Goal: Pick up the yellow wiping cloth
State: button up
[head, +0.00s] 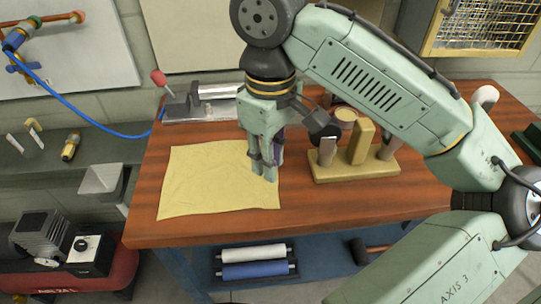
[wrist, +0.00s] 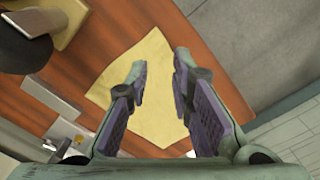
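The yellow wiping cloth (head: 205,183) lies flat and slightly wrinkled on the wooden workbench top (head: 300,215), left of its middle. My gripper (head: 265,172) points down over the cloth's right edge in the head view and hides part of it. In the wrist view the cloth (wrist: 155,75) shows between and beyond the two purple-padded fingers. My gripper (wrist: 160,75) is open, with a gap between the fingertips and nothing held. I cannot tell exactly how high the fingertips are above the cloth.
A wooden block holder (head: 357,165) stands right of my gripper. A grey metal tool with a red knob (head: 195,103) sits behind the cloth. The bench's front right area is clear.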

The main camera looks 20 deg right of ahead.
jog(key=o, duration=1)
